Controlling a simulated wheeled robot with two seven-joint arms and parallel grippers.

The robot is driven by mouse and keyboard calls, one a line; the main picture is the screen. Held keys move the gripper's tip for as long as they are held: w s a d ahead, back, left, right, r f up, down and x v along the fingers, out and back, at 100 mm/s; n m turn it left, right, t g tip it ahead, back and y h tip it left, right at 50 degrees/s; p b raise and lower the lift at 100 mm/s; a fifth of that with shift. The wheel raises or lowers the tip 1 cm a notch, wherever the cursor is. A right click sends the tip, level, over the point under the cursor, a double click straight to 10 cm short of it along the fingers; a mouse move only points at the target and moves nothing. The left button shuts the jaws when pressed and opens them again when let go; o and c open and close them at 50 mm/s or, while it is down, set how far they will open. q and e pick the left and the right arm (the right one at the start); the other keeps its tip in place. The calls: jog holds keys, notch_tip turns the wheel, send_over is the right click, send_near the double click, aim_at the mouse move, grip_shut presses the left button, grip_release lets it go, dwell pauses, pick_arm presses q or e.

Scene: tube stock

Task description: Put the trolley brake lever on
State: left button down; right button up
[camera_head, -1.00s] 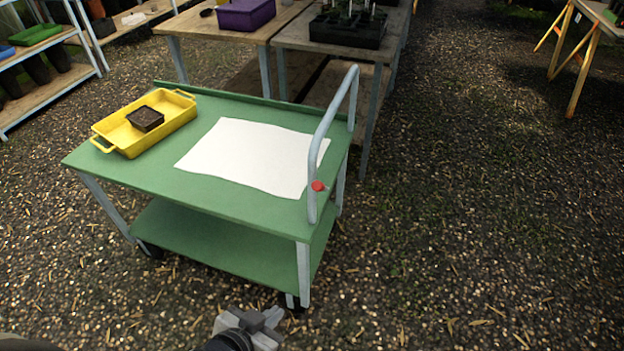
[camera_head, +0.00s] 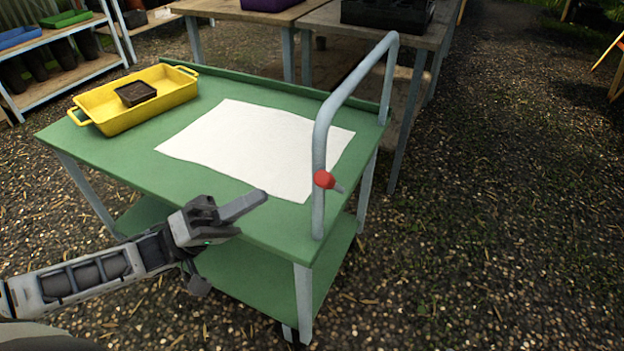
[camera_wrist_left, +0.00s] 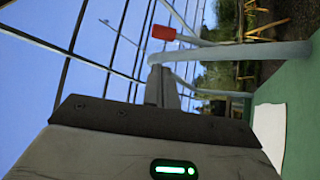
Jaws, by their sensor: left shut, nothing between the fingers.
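The green trolley (camera_head: 110,165) stands in front of me, with a pale grey tubular handle (camera_head: 345,97) at its right end. The brake lever (camera_head: 324,179) has a red knob and a short grey stem, and is on the near upright of the handle. My right gripper is not in view.
A yellow tray (camera_head: 165,112) with a small dark pot (camera_head: 135,93) sits on the trolley's left side. A white sheet (camera_head: 250,140) lies flat mid-top. Wooden tables stand behind. Open gravel lies to the right.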

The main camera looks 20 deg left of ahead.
aim_at(333, 185)
pick_arm(q)
jog(key=shift+s, duration=0.1)
jog(key=x, duration=1)
jog(key=shift+p, duration=0.4)
